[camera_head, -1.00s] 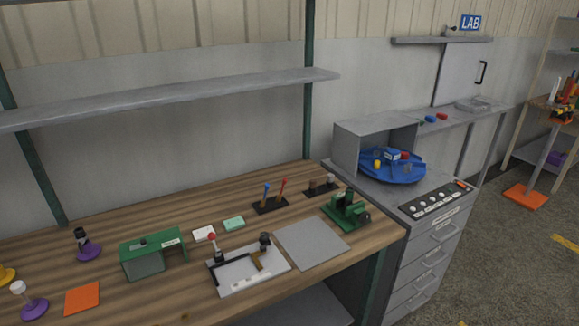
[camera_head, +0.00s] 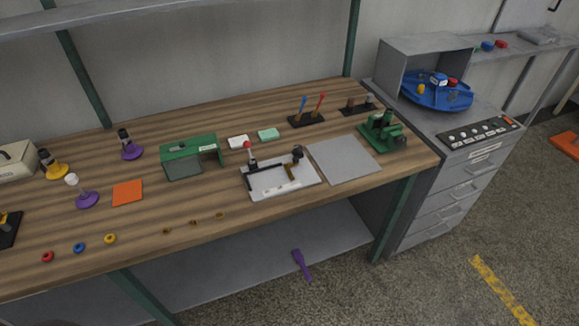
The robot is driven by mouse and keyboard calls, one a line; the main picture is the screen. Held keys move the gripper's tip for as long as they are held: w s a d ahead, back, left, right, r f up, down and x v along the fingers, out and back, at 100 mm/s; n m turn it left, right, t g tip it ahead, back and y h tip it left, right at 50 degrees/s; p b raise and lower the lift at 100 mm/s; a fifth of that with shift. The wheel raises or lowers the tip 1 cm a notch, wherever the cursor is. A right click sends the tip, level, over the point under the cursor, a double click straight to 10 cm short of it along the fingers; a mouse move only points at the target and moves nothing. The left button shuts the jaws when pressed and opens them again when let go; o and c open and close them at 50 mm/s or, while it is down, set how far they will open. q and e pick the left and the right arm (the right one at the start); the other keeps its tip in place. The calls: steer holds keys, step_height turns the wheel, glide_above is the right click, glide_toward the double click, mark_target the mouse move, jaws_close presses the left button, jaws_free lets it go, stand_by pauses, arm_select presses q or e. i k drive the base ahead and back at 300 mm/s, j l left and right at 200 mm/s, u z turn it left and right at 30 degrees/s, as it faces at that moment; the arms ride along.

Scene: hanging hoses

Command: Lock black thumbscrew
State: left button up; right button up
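A black thumbscrew (camera_head: 297,152) stands at the back right corner of a white fixture plate (camera_head: 270,186) on the wooden bench. A red-knobbed lever (camera_head: 248,147) stands at the plate's back left, and a black angled bar and a brown piece lie on the plate. Whether the thumbscrew is tight or loose is too small to tell. Neither of my grippers is in view.
On the wooden bench (camera_head: 60,225), a green housing (camera_head: 190,157) stands left of the plate and a grey mat (camera_head: 343,160) lies right. A green vise-like device (camera_head: 382,132) is at the right end. Several small rings lie along the front edge. A purple tool (camera_head: 301,264) lies below.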

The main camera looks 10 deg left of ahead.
mark_target(298, 147)
steer(key=i+l+u, duration=0.1)
steer(key=i+l, duration=0.4)
steer(key=l, duration=0.15)
steer(key=i+l+u, duration=0.25)
steer(key=i+l, duration=0.2)
steer(key=l, duration=0.3)
